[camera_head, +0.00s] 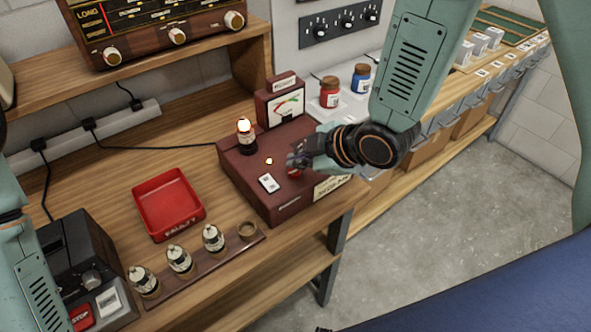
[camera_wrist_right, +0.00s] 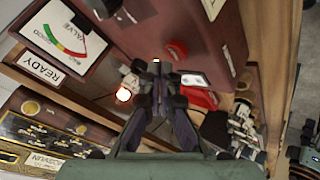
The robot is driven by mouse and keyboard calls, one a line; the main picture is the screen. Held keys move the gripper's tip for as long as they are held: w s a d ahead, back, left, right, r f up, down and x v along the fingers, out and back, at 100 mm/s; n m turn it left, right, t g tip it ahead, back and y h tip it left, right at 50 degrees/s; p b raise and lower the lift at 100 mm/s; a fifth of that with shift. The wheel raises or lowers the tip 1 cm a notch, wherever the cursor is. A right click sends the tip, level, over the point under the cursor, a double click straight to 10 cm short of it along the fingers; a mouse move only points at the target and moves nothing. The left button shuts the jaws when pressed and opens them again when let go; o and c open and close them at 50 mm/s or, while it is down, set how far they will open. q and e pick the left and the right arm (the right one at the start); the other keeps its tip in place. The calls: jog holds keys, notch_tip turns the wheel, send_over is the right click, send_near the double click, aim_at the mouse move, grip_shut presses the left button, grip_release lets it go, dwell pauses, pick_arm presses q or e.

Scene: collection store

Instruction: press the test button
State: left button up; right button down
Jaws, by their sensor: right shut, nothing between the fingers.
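The dark red valve tester (camera_head: 240,175) stands on the bench, with a glowing valve (camera_head: 246,135) upright in its top. Its red test button (camera_head: 293,173) is partly hidden by my right gripper (camera_head: 292,158) in the head view. In the right wrist view the red button (camera_wrist_right: 177,50) shows clear on the tester's panel (camera_wrist_right: 215,35). My right gripper (camera_wrist_right: 157,68) is shut and empty, its tips close beside the button; I cannot tell whether they touch the panel.
The meter (camera_head: 287,107) stands at the tester's back. A red tray (camera_head: 168,204) marked faulty and a wooden rack (camera_head: 205,263) with several valves lie left of it. A radio (camera_head: 150,30) sits on the shelf.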

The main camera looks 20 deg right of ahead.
jog(key=shift+w+a, duration=0.1)
jog(key=shift+a, duration=0.15)
jog(key=shift+d, duration=0.2)
jog(key=shift+f, duration=0.15)
jog(key=shift+a+f, duration=0.2)
jog(key=shift+f, duration=0.1)
jog(key=shift+d, duration=0.1)
jog(key=shift+f+b, duration=0.15)
jog(key=shift+b, duration=0.2)
